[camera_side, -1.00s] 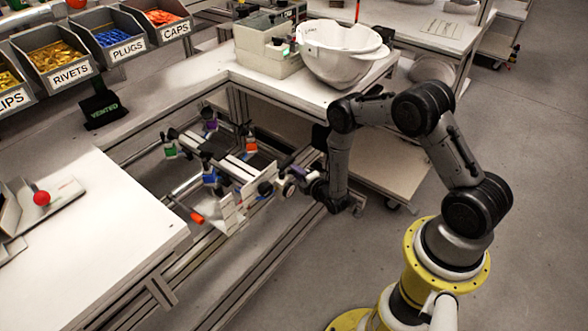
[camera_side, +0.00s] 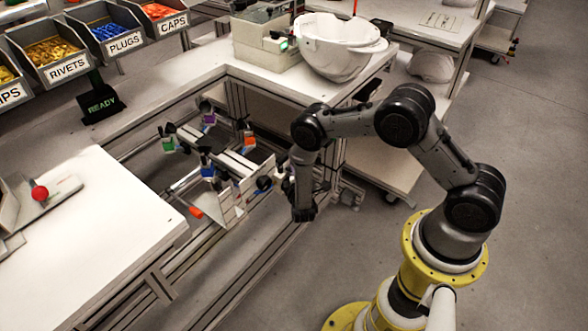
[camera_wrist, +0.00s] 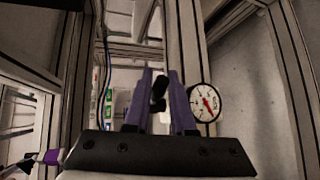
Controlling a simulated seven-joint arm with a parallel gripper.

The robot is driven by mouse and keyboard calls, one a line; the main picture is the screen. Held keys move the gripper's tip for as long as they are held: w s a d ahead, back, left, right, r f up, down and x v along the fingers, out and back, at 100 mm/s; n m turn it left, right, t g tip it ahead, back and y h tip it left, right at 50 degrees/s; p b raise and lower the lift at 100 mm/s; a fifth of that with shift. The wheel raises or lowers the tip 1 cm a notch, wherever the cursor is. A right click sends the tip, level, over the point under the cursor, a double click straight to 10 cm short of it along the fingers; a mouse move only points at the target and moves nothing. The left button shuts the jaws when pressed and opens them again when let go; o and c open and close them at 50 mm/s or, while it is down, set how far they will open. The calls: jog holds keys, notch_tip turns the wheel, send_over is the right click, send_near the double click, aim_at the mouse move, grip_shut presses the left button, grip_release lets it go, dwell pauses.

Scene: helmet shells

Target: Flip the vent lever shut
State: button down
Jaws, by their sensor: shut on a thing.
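In the wrist view, the two purple fingers of my gripper (camera_wrist: 158,100) stand upright and close together. A small black lever (camera_wrist: 158,88) is between them, and the fingers are shut on it. Its pivot and full handle are hidden or too dark to make out. In the side view, my wrist hangs at the right end of the metal fixture (camera_side: 229,170), beside the bench gap. The fingertips and the lever are too small to tell apart there.
A round white gauge (camera_wrist: 204,102) with a red needle is just right of the fingers. A black sign (camera_side: 101,103) reads READY. A white helmet shell (camera_side: 335,48) sits on the back bench. Metal rails and posts close in around the gripper.

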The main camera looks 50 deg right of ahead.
jog(key=shift+a, duration=0.1)
jog(key=c, duration=0.8)
grip_release()
jog(key=shift+o, duration=0.2)
jog(key=v, duration=1.3)
jog(key=shift+s+a+r, duration=0.15)
jog(key=shift+s+a, duration=0.05)
jog(key=shift+s, duration=0.05)
